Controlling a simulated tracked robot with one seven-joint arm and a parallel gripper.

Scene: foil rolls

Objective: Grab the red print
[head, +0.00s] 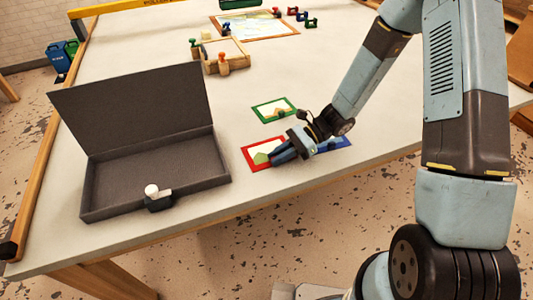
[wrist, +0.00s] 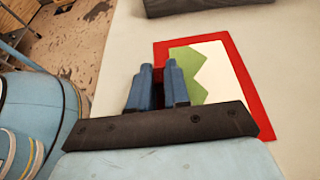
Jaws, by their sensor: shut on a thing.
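The red print (head: 249,156), a red-bordered sheet with a green and cream picture, lies on the table right of the open dark box. The red print also shows in the wrist view (wrist: 246,84). My gripper (head: 273,157) reaches over it from the right in the head view and covers part of it. In the wrist view my gripper (wrist: 158,66) has its blue fingers close together at the print's left edge, shut on it. The exact grip spot is hidden between the fingers. The print appears flat at table height.
The open dark box (head: 155,179) has its lid raised and a white-knobbed latch (head: 153,191) in front. A green print (head: 258,112) lies behind the red one, and a blue print (head: 343,141) to the right, partly covered. A wooden tray (head: 235,57) stands farther back.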

